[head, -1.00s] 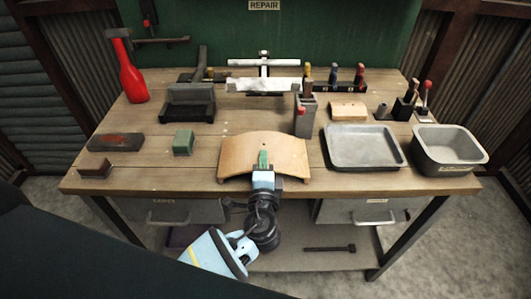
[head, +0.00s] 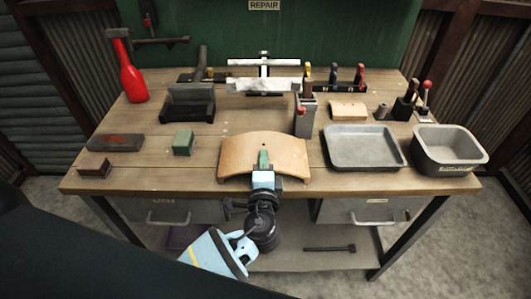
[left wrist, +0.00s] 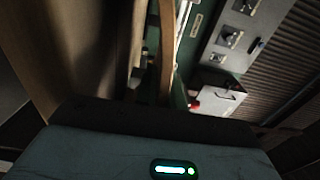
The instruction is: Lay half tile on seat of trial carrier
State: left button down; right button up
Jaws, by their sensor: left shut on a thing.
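A tan curved tile (head: 285,153), arched upward with a small hole, is at the front middle of the bench in the head view; I take it as the half tile. My left gripper (head: 264,161) is shut on its near edge, with a green finger pad on top. Whether the tile touches the bench is unclear. In the left wrist view a curved brown edge (left wrist: 167,55), probably the tile, stands past the gripper body. A metal frame with a T-shaped post and pale bar (head: 263,85) at the back middle may be the trial carrier. My right gripper is not seen.
A green block (head: 183,143) and dark blocks lie left on the bench (head: 200,170). A grey tool holder (head: 306,118), a smaller curved tan piece (head: 348,111), a shallow tray (head: 363,148) and a deep bin (head: 449,150) stand right. A red bottle (head: 132,83) is back left.

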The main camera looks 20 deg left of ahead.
aim_at(263, 147)
pick_arm(q)
jog(key=shift+r, duration=0.15)
jog(key=shift+r+p, duration=0.35)
jog(key=shift+r, duration=2.25)
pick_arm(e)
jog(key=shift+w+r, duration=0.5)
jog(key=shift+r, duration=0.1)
